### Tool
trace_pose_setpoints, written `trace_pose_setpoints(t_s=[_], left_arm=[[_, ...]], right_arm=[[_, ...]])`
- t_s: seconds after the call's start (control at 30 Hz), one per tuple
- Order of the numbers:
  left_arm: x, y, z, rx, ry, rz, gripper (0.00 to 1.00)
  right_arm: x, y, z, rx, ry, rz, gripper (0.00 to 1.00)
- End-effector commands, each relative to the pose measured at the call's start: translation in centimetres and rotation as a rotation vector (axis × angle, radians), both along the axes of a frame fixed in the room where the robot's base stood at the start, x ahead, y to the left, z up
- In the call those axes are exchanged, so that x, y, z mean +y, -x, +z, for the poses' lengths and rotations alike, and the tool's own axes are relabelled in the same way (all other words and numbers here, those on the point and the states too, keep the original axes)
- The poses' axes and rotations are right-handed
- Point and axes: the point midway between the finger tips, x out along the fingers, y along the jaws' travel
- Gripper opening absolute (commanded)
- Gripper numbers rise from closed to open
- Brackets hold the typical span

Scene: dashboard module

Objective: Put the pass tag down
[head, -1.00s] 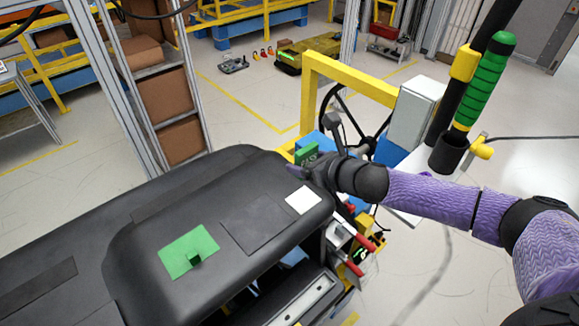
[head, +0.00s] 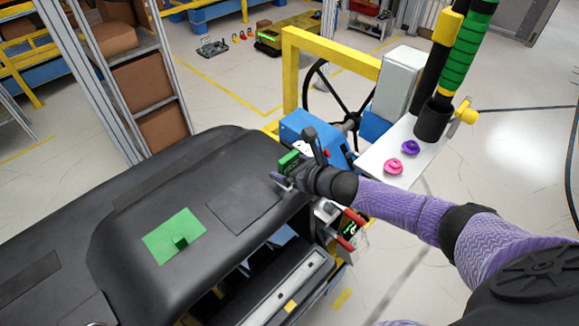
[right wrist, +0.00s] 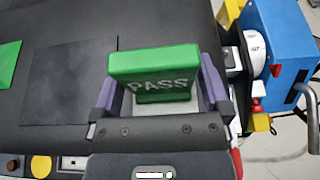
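The pass tag (right wrist: 153,77) is a green block with the word PASS on its face. It stands upright over a white patch (right wrist: 163,108) on the black dashboard and seems to rest on it, though its foot is partly hidden. My right gripper (head: 286,178) is low at the dashboard's right end, beside the tag (head: 290,160). In the right wrist view its purple fingers (right wrist: 162,98) are spread on both sides of the tag's narrower lower part, with white showing in the gaps. My left gripper is not in view.
A green square with a small green block (head: 174,237) and a bare dark square (head: 243,203) lie to the left on the dashboard (head: 120,200). A blue device (right wrist: 280,45) stands close right of the gripper. A white shelf (head: 378,160) holds pink and purple knobs.

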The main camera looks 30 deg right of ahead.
Motion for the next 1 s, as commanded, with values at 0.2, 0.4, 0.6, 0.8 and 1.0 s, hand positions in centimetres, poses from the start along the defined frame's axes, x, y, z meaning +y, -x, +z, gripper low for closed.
trace_pose_setpoints(t_s=[0.2, 0.4, 0.6, 0.8, 1.0], left_arm=[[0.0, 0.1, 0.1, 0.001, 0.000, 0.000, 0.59], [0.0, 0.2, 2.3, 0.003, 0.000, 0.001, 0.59], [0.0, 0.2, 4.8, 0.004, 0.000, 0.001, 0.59], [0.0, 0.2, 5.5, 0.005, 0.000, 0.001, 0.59], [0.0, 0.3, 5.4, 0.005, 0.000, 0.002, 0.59]], right_arm=[[0.0, 0.0, 0.1, 0.000, 0.000, 0.000, 1.00], [-0.6, 1.8, 1.5, 0.004, -0.001, 0.000, 1.00], [-1.7, 4.9, 2.9, 0.003, -0.001, 0.000, 1.00], [-2.3, 6.4, 3.3, 0.000, 0.000, 0.000, 1.00], [-2.3, 6.6, 3.2, 0.000, 0.001, 0.000, 1.00]])
